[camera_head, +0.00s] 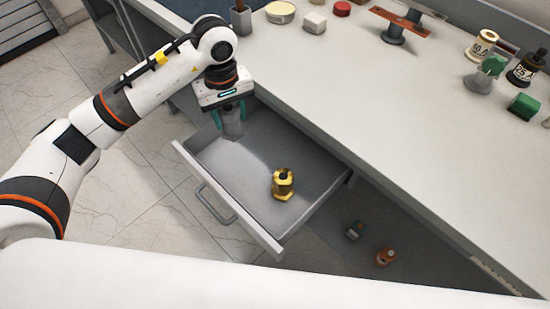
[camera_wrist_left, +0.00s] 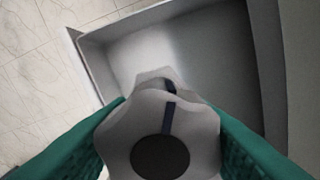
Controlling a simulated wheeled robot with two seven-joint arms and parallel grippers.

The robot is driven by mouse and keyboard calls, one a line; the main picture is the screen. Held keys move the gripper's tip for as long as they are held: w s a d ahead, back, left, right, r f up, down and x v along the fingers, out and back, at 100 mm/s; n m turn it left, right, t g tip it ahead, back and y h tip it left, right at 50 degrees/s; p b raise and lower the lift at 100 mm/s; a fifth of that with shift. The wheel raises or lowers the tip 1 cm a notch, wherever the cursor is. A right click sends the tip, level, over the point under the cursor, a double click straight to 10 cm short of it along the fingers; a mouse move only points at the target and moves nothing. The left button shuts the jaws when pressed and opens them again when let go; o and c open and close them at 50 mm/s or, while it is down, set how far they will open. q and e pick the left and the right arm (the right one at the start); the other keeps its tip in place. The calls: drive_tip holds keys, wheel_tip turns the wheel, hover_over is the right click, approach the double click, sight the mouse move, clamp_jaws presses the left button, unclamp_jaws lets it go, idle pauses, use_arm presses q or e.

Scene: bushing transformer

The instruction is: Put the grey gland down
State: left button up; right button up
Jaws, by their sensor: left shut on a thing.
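The grey gland (camera_head: 232,124) is held between the green-padded fingers of my left gripper (camera_head: 230,110). It is over the back left part of an open grey drawer (camera_head: 240,158). In the left wrist view the gland (camera_wrist_left: 160,130) fills the lower middle, with a dark round opening facing the camera and a finger pad on each side. I cannot tell whether its lower end touches the drawer floor. A yellow brass gland (camera_head: 283,184) stands in the drawer to the right. My right gripper is not in view.
The drawer front has a handle (camera_head: 213,204). The white worktop (camera_head: 370,120) lies to the right, with several small parts along its far side. The drawer's middle floor is clear.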

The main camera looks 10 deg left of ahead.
use_arm(q)
drive_tip(key=f, duration=0.1)
drive_tip(key=w+f+n+b, duration=0.1)
drive_tip(key=w+f+n, duration=0.1)
drive_tip(key=shift+d+f, duration=0.15)
drive_tip(key=shift+f, duration=0.2)
hover_over(243, 156)
wheel_tip(243, 156, down, 5)
drive_tip(key=shift+n, duration=0.3)
wheel_tip(243, 156, down, 5)
drive_tip(key=shift+r, duration=0.15)
drive_tip(key=shift+w, duration=0.1)
drive_tip(key=shift+f, duration=0.25)
drive_tip(key=o, duration=1)
drive_tip(key=shift+o, duration=0.2)
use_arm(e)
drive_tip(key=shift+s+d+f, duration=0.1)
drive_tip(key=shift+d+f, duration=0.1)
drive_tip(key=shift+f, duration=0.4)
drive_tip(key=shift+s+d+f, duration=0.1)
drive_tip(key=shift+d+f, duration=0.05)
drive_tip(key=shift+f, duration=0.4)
